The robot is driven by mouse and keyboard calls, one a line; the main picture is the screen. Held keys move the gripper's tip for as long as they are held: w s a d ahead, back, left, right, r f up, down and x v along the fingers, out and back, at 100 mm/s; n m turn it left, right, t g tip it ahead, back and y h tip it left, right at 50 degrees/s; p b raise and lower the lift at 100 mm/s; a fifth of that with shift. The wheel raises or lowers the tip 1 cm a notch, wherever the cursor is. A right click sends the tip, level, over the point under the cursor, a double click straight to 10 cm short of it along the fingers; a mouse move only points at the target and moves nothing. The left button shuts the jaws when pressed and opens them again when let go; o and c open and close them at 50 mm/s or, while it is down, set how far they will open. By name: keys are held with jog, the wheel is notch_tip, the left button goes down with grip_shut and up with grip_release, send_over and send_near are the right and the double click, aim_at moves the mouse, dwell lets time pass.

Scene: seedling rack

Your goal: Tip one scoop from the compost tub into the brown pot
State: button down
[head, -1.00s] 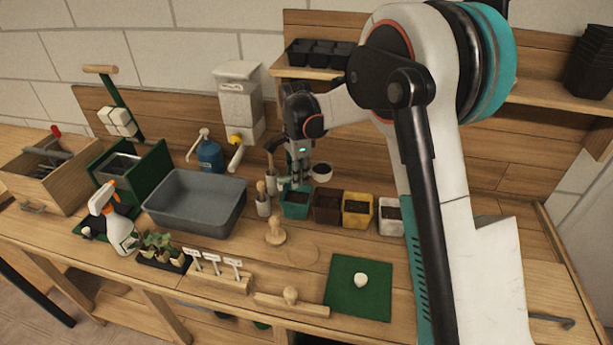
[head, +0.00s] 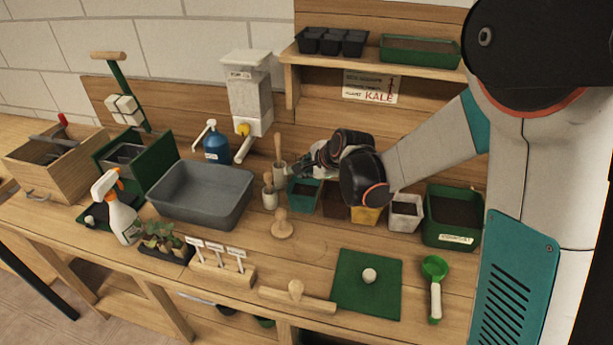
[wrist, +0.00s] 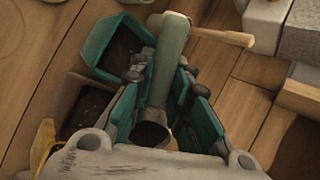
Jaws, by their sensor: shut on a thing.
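The brown pot (head: 331,203) stands between the teal and yellow pots, partly behind my wrist in the head view. In the wrist view the brown pot (wrist: 88,105) shows dark soil inside. The compost tub (head: 440,232) is green and full of dark compost, at the right. My gripper (wrist: 160,80) is shut on a grey-green, long tool (wrist: 172,55) with a dark round end close to the camera; I cannot tell its kind. In the head view my gripper (head: 298,170) is near the teal pot, its fingers partly hidden. A green scoop (head: 435,268) with a white handle lies on the bench.
The teal pot (head: 303,196), yellow pot (head: 365,216) and white pot (head: 405,212) stand in the row. A grey basin (head: 200,205) is farther left. A green mat (head: 365,295) holds a white ball.

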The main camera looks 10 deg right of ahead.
jog(key=t+b, duration=0.2)
jog(key=b, duration=0.1)
jog(key=s+m+t+b, duration=0.1)
jog(key=shift+d+f+t+y+b, duration=0.1)
jog(key=shift+d+t+y+b, duration=0.2)
jog(key=shift+d+t+y, duration=0.1)
jog(key=shift+r+t+b, duration=0.25)
jog(key=shift+t+b, duration=0.55)
jog(key=shift+b, duration=0.4)
jog(key=shift+s+d+r+m+t, duration=0.1)
jog(key=shift+d+r+m+t, duration=0.05)
jog(key=shift+r+m+t, duration=0.15)
